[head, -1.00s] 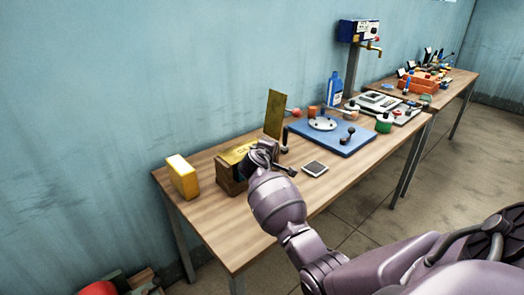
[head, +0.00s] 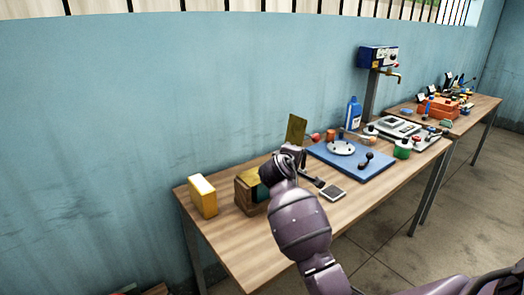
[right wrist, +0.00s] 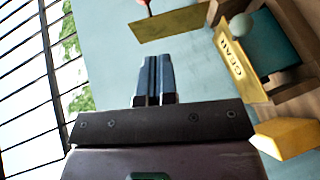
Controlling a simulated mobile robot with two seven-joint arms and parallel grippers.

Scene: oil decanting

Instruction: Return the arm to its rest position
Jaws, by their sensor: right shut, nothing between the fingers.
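My right arm comes in from the bottom right of the head view. Its gripper (head: 292,153) is above the table beside the wooden box, its fingertips mostly hidden by my own wrist. In the right wrist view the two dark fingers (right wrist: 154,80) are together with nothing between them. They point toward the blue wall and are clear of the objects there. My left gripper is not in view.
A yellow block (head: 203,197) stands at the table's left end. An upright brass plate (head: 297,129) is behind my gripper. A blue board (head: 375,165), a blue bottle (head: 353,114) and a dark flat square (head: 333,193) are to the right. The table's front edge is bare.

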